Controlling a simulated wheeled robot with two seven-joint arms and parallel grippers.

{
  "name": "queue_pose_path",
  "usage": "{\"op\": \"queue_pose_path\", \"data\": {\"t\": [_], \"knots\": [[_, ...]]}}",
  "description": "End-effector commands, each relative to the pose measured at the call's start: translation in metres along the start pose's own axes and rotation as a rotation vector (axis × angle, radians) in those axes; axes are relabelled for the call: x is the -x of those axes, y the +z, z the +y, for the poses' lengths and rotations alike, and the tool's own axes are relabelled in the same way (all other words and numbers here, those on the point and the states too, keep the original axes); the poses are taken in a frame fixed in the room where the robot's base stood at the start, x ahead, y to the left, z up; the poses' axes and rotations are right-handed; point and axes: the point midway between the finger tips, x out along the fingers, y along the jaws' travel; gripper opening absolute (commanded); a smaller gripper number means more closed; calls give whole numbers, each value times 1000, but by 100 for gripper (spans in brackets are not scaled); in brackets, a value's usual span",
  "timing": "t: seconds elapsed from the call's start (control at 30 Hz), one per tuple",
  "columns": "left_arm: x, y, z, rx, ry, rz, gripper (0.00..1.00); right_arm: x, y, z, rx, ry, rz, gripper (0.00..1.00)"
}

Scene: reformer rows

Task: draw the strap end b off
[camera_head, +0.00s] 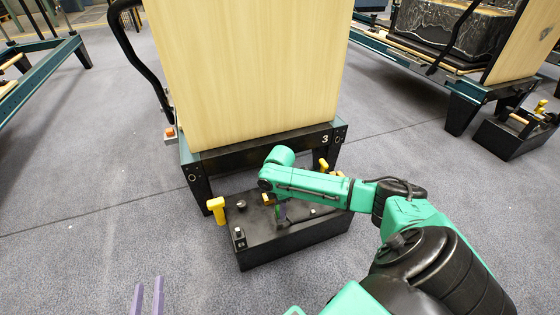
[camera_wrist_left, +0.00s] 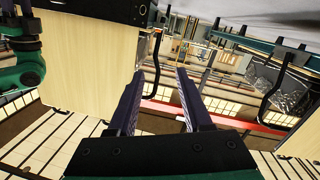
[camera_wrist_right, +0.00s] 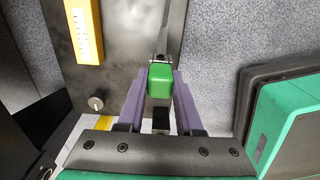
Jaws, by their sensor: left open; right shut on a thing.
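In the head view a black box (camera_head: 290,241) stands on the floor before the reformer marked 3, with pegs and small fittings on its top. My right gripper (camera_head: 281,213) reaches down over the box top, its fingers partly hidden by my arm. In the right wrist view the fingers close on a green block (camera_wrist_right: 161,81). A thin dark grey strip runs from the block away from the gripper. I cannot tell if the block is strap end b, or whether it touches the box. My left gripper (camera_head: 148,297) is open and empty, left of the box; its fingers also show in the left wrist view (camera_wrist_left: 160,95).
A yellow handle (camera_head: 217,209) stands at the box's left edge, and another yellow piece (camera_head: 323,165) at its back. The reformer's pale board (camera_head: 250,75) and dark frame (camera_head: 265,151) rise behind. Carpet (camera_head: 110,215) to the left is clear. Another black box (camera_head: 512,135) stands far right.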

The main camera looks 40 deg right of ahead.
Motion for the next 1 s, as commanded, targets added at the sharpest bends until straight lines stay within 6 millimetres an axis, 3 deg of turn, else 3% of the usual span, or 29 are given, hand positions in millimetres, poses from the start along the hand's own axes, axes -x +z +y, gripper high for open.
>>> {"op": "queue_pose_path", "data": {"t": [1.0], "knots": [[40,72,3,62,-24,-213,50,6,0,0,0,0,0,0]]}}
